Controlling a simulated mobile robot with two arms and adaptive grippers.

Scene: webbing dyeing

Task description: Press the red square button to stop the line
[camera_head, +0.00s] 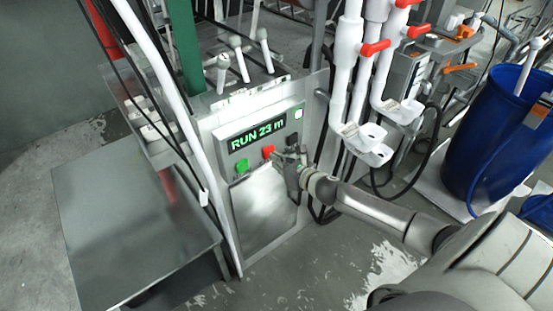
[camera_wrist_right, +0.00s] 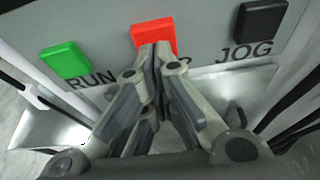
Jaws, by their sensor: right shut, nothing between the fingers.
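The red square button (camera_head: 268,151) is on the control panel, between the green button (camera_head: 242,165) and the right gripper in the head view. In the right wrist view the red button (camera_wrist_right: 154,34) is straight ahead of my right gripper (camera_wrist_right: 154,48). The fingers are shut and empty, and their tips overlap the button's lower part. I cannot tell whether they touch it. In the head view the right gripper (camera_head: 283,158) is at the panel face, just right of the button. The display (camera_head: 257,135) reads "RUN 23 m". My left gripper is not in view.
The green RUN button (camera_wrist_right: 66,60) is to the left and the black JOG button (camera_wrist_right: 262,18) to the right in the wrist view. White pipes with red valve handles (camera_head: 374,48) stand right of the panel. A metal table (camera_head: 130,240) is at left, a blue barrel (camera_head: 490,140) at right.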

